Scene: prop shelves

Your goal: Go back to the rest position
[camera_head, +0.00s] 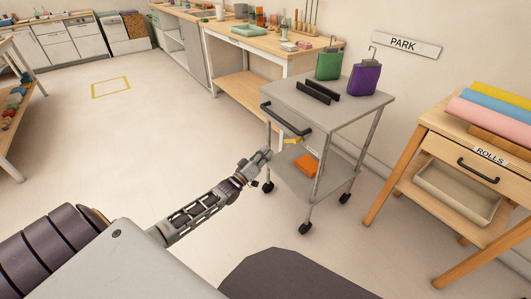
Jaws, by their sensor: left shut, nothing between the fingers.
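My left arm reaches up from the lower left of the head view. Its gripper (261,156) is shut and empty, just in front of the left side of a grey wheeled cart (345,108). I cannot tell whether it touches the cart. The cart has a black handle (285,119) on its left side, above the gripper. My right gripper is not in view.
A green container (328,66) and a purple one (364,78) stand on the cart; an orange item (306,166) lies on its lower shelf. A wooden table (420,190) with rolls stands right, a workbench (265,43) behind. The left floor is open.

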